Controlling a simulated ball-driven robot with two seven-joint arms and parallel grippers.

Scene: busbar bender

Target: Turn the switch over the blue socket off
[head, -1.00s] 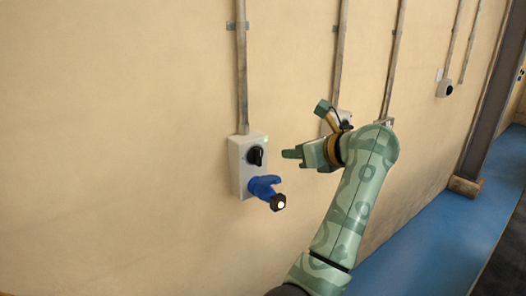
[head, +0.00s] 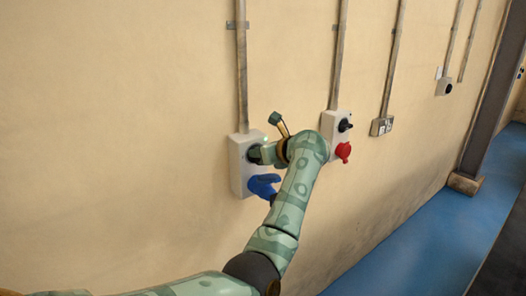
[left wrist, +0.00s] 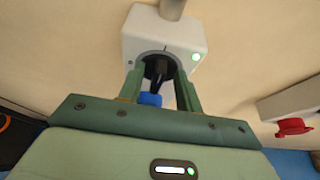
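The switch box (head: 238,165) is a pale grey housing on the wall. Its blue socket (head: 263,184) sits at the lower part and also shows in the left wrist view (left wrist: 150,99). Above it is the black rotary knob (left wrist: 158,70), mostly hidden by my gripper in the head view. A green lamp (left wrist: 195,57) is lit on the box. My left gripper (head: 257,154) is at the knob; in the left wrist view its fingers (left wrist: 159,76) stand open on either side of it, with gaps showing. My right gripper is out of view.
A second grey switch box (head: 334,127) with a black knob and red socket (head: 343,151) is to the right. A double wall outlet (head: 382,126) is further right. Conduits run up the wall. The blue floor (head: 400,245) is clear.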

